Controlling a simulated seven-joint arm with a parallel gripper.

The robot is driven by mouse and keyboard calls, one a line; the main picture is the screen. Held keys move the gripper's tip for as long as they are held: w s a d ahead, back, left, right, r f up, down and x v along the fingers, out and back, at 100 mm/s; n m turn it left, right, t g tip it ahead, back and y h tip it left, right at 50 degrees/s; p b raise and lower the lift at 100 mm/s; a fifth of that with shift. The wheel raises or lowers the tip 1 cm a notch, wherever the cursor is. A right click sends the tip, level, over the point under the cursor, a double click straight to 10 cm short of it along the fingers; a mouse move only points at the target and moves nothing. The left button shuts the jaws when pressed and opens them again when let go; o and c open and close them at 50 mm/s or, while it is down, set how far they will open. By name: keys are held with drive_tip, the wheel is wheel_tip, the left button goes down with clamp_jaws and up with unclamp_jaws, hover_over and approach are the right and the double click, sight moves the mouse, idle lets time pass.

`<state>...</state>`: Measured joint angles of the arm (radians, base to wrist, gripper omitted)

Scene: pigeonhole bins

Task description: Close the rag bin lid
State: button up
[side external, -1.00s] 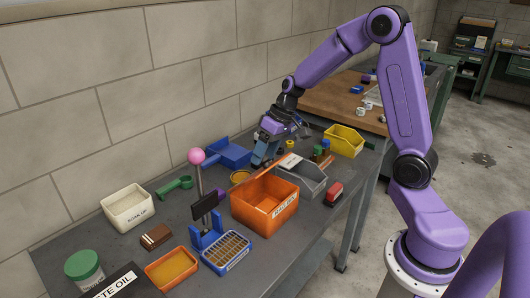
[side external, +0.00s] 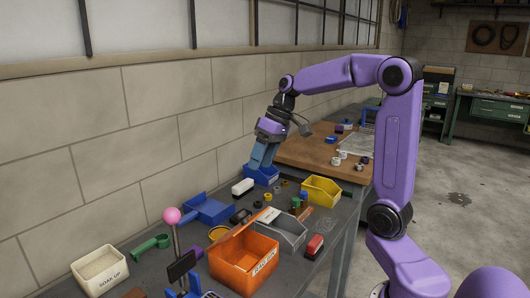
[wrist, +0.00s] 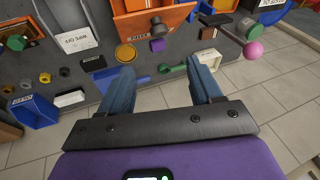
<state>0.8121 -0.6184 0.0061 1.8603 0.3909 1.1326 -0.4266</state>
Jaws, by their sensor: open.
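The rag bin (side external: 262,269) is an orange box with a white label, at the bottom middle of the side view. Its top is open, and its orange lid (side external: 240,229) appears raised along the back edge. My gripper (side external: 258,165) is open and empty. It hangs above the back of the bench, beyond the bin and clear of the lid. In the wrist view its blue fingers (wrist: 160,72) are spread apart below the bin.
A pink ball on a post (side external: 172,215) stands left of the bin. A grey bin (side external: 290,232) and a yellow bin (side external: 322,190) stand to its right. A blue bin (side external: 262,176) is near my gripper. A white tray (side external: 98,270) stands at left, by the wall.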

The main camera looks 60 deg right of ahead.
drive_tip(key=shift+v, duration=0.95)
drive_tip(key=c, duration=0.5)
drive_tip(key=shift+w+a+f+g+h, duration=0.1)
drive_tip(key=shift+w+a+g+h, duration=0.1)
drive_tip(key=shift+w+a, duration=0.3)
drive_tip(key=shift+w+a+g+h, duration=0.1)
drive_tip(key=shift+w+a+g, duration=0.1)
drive_tip(key=shift+w, duration=0.45)
clamp_jaws()
drive_tip(key=w+a+g+h, duration=0.2)
drive_tip(key=w+a+h, duration=0.15)
drive_tip(key=w, duration=0.25)
drive_tip(key=shift+m+y, duration=0.25)
drive_tip(key=shift+m, duration=0.25)
drive_tip(key=shift+s+a+f, duration=0.1)
drive_tip(key=shift+s+f, duration=0.4)
drive_tip(key=shift+f, duration=1.75)
drive_tip(key=shift+s+a+f, duration=0.1)
drive_tip(key=shift+s+f, duration=0.35)
drive_tip(key=shift+f, duration=1.8)
drive_tip(key=shift+s+a+f, duration=0.1)
drive_tip(key=shift+s+f, duration=0.4)
drive_tip(key=shift+f, duration=1.75)
